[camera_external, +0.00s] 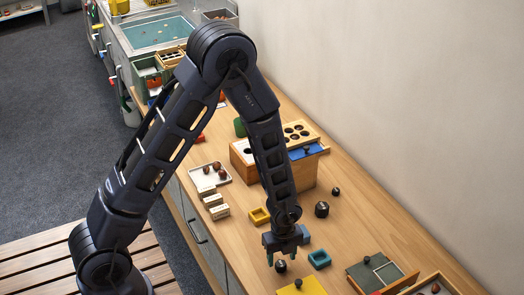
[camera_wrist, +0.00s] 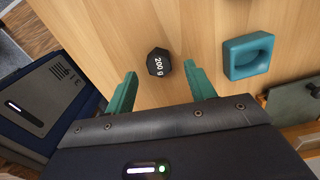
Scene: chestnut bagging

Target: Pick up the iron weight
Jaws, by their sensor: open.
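A small black iron weight marked "200 g" (camera_wrist: 158,62) lies on the wooden counter, and it shows in the external view as a dark knob (camera_external: 280,266) just below my gripper (camera_external: 284,256). In the wrist view my gripper (camera_wrist: 160,72) is open, with its two teal fingers on either side of the weight's near edge. The fingers do not appear to touch it. Two other dark weights, a larger one (camera_external: 321,209) and a smaller one (camera_external: 336,191), stand farther back on the counter.
A teal square dish (camera_external: 319,259) sits close to the right of my gripper, also in the wrist view (camera_wrist: 248,56). A yellow square dish (camera_external: 259,217) is behind it. A yellow lid (camera_external: 303,287) lies in front. A wooden box (camera_external: 305,175) stands farther back.

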